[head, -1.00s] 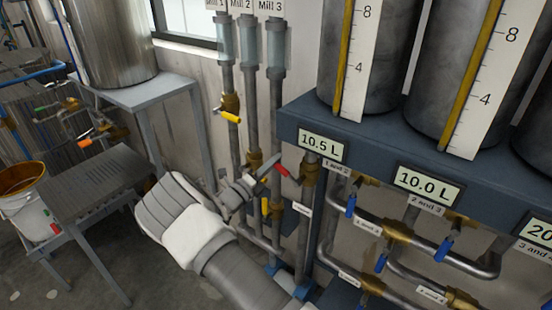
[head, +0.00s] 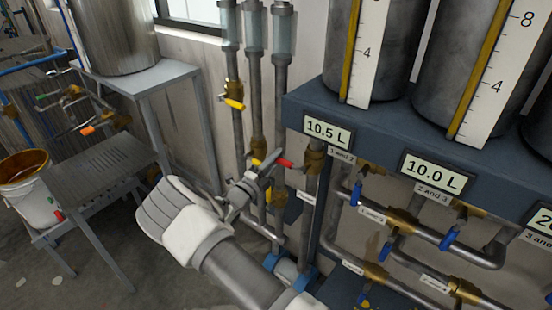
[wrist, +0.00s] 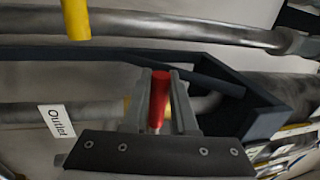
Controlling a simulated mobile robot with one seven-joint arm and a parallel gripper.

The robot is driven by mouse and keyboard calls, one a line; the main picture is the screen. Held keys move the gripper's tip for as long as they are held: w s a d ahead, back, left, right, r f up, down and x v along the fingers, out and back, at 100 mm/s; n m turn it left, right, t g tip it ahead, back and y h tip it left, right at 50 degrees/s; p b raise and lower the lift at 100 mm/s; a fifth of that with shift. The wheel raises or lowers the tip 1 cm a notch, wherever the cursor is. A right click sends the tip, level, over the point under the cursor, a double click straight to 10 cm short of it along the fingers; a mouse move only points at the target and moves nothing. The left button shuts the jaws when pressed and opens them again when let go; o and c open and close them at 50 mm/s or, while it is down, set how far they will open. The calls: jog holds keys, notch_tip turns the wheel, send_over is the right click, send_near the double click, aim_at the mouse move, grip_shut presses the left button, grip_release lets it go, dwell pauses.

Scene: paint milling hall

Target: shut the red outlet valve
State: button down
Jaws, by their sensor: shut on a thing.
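The red outlet valve handle (head: 284,163) sticks out to the left of a brass valve body (head: 314,160) on an upright pipe under the 10.5 L display. It lies roughly crosswise to that pipe. My gripper (head: 269,171) reaches it from the left and is shut on the handle's outer end. In the wrist view the red handle (wrist: 157,100) sits between my two fingers (wrist: 159,88), which hide part of it. A white "Outlet" label (wrist: 57,121) is on the pipe beside it.
Yellow-handled valves (head: 234,104) sit on the mill pipes close to my gripper. Blue-handled valves (head: 356,194) are on pipes to the right, below the blue tank shelf (head: 380,135). A metal stand (head: 140,95) and a white bucket (head: 30,205) are at the left.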

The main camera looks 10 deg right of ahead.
jog(key=shift+f, duration=0.2)
jog(key=c, duration=0.7)
grip_release()
jog(key=shift+r, duration=0.1)
jog(key=b+v, duration=0.3)
jog(key=v, duration=1.4)
jog(key=shift+s, duration=0.2)
jog(key=shift+a, duration=0.1)
jog(key=s+d+r+m+g+y, duration=0.2)
jog(key=s+d+r+m+g, duration=0.3)
jog(key=d+m+g, duration=0.45)
jog(key=s+d+r+m+g+y, duration=0.2)
jog(key=s+d+r+m+g, duration=0.4)
jog(key=m, duration=0.6)
jog(key=s+r+m+t+y, duration=0.3)
jog(key=s+r+m+y, duration=0.2)
jog(key=s+m, duration=0.3)
jog(key=s+r+m+t+y, duration=0.4)
jog(key=s+m, duration=0.5)
jog(key=m, duration=0.6)
notch_tip(320, 180, up, 2)
jog(key=shift+d+r+m+y, duration=0.1)
jog(key=shift+d+m+y, duration=0.3)
jog(key=shift+y, duration=0.2)
